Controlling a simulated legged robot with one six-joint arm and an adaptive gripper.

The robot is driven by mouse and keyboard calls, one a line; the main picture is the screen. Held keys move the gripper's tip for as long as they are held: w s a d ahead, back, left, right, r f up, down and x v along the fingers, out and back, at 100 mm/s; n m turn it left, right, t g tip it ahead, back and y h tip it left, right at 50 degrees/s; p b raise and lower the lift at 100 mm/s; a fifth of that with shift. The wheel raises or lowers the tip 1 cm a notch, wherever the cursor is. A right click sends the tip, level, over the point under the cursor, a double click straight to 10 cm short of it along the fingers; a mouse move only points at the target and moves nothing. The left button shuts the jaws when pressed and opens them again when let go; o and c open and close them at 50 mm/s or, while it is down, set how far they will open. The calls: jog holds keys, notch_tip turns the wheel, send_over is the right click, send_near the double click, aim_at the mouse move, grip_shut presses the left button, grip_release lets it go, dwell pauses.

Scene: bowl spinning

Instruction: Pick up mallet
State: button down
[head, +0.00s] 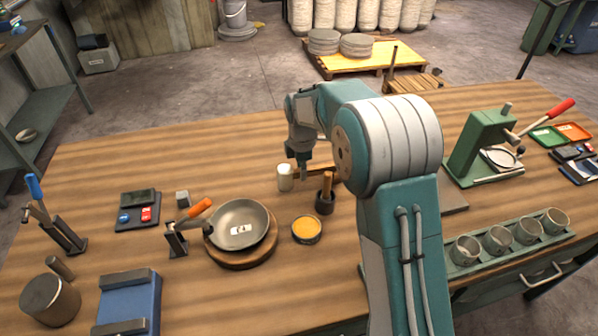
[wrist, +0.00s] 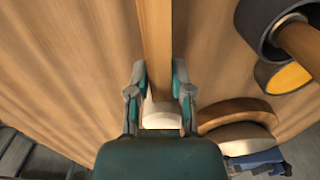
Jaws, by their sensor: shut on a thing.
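The mallet has a pale cylindrical head (head: 285,178) and a wooden handle (head: 319,168). It lies over the middle of the table, with the handle running to the right of the head. My gripper (head: 303,166) is shut on the handle close to the head. In the wrist view the handle (wrist: 155,35) runs up between the two fingers of my gripper (wrist: 159,78), and the head (wrist: 160,114) shows near the palm. I cannot tell whether the mallet touches the table.
A dark mortar with a wooden pestle (head: 326,199) stands close to the right. A green press (head: 478,150) stands at right. The table behind the mallet is clear.

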jog(key=shift+r, duration=0.5)
notch_tip(320, 180, up, 2)
jog(key=shift+r, duration=0.25)
jog(key=s+a+r, duration=0.2)
jog(key=s+r, duration=0.7)
jog(key=s, duration=0.4)
jog(key=shift+s+a+r, duration=0.25)
jog(key=shift+s+a, duration=0.05)
jog(key=shift+s, duration=0.05)
